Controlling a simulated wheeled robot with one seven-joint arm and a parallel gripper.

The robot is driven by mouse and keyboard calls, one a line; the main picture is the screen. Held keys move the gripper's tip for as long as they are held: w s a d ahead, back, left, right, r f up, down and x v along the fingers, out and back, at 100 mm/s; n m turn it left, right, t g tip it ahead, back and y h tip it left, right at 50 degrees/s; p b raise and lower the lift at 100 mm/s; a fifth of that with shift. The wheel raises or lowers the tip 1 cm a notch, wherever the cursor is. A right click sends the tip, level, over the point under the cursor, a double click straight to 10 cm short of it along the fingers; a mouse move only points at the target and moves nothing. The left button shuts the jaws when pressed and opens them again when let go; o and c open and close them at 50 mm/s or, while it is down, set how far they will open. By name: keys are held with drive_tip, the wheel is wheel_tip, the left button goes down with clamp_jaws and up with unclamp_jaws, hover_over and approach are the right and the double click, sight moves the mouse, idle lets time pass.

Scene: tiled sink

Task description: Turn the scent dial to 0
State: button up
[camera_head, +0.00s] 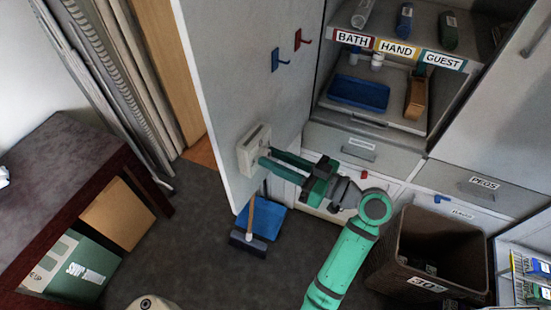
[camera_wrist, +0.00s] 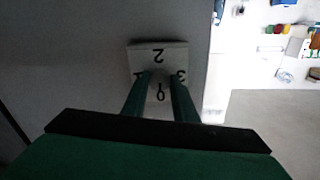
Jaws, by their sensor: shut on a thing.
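The scent dial (camera_head: 252,146) is a pale box on the inner face of the open grey door. In the wrist view its white face plate (camera_wrist: 158,53) carries dark digits, with a 2 at the top, a 3 at the right and a 0 between my fingers below. A mark at the left is partly covered by a finger. My gripper (camera_head: 267,156) reaches the dial from the right, and its two green fingers (camera_wrist: 160,80) are closed on the small knob at the plate's middle. The knob is mostly hidden, and I cannot tell where its pointer stands.
Red (camera_head: 301,39) and blue (camera_head: 281,60) hooks sit on the door (camera_head: 243,60) above the dial. A broom (camera_head: 248,238) and blue dustpan (camera_head: 269,221) are below. A brown bin (camera_head: 430,257) stands right of my arm, and a dark table (camera_head: 60,175) is at left.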

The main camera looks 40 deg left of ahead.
drive_tip(key=shift+f+n, duration=0.1)
drive_tip(key=shift+n, duration=0.2)
idle(0.4)
drive_tip(key=o, duration=1.1)
drive_tip(key=shift+c, duration=0.2)
drive_tip(key=w+d, duration=0.1)
drive_tip(key=d, duration=0.9)
drive_tip(key=shift+w+d, duration=0.15)
drive_tip(key=shift+d, duration=0.2)
